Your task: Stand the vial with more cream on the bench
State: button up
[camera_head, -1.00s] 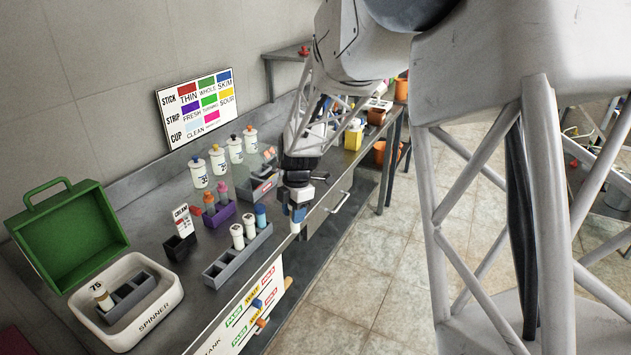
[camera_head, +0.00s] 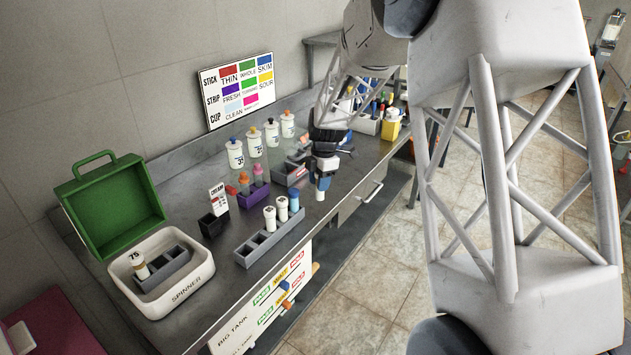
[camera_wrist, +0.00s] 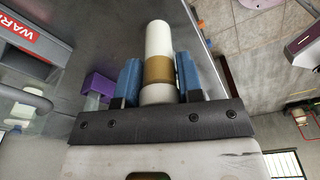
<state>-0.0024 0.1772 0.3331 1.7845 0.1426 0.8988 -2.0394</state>
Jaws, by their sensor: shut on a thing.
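My gripper (camera_head: 322,182) is shut on a white vial (camera_head: 320,195) above the front edge of the bench (camera_head: 215,262), right of the grey rack. In the wrist view the vial (camera_wrist: 158,40) sits between my blue fingers (camera_wrist: 158,80). It is white with a brown-gold band, and its lower end is hidden by my gripper. I cannot tell the cream level in it. Two white-capped vials (camera_head: 270,217) and a blue-topped one (camera_head: 293,198) stand in the grey rack (camera_head: 248,255).
A purple rack (camera_head: 255,198) and a small black holder with a CREAM card (camera_head: 217,197) stand behind the grey rack. Several white bottles (camera_head: 254,143) line the back. An open green box (camera_head: 110,205) is at left. Bare bench lies between the spinner and the grey rack.

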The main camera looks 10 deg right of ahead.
jog(key=shift+w+f, duration=0.15)
jog(key=shift+w, duration=1.2)
jog(key=shift+w+f, duration=0.1)
jog(key=shift+w, duration=1.2)
jog(key=shift+w+f, duration=0.25)
jog(key=shift+f, duration=0.65)
jog(key=shift+w+f, duration=0.2)
jog(key=shift+f, duration=0.7)
jog(key=shift+f, duration=0.1)
jog(key=o, duration=0.9)
jog(key=shift+o, duration=0.2)
notch_tip(320, 180, up, 12)
jog(key=d, duration=0.1)
jog(key=shift+w, duration=0.25)
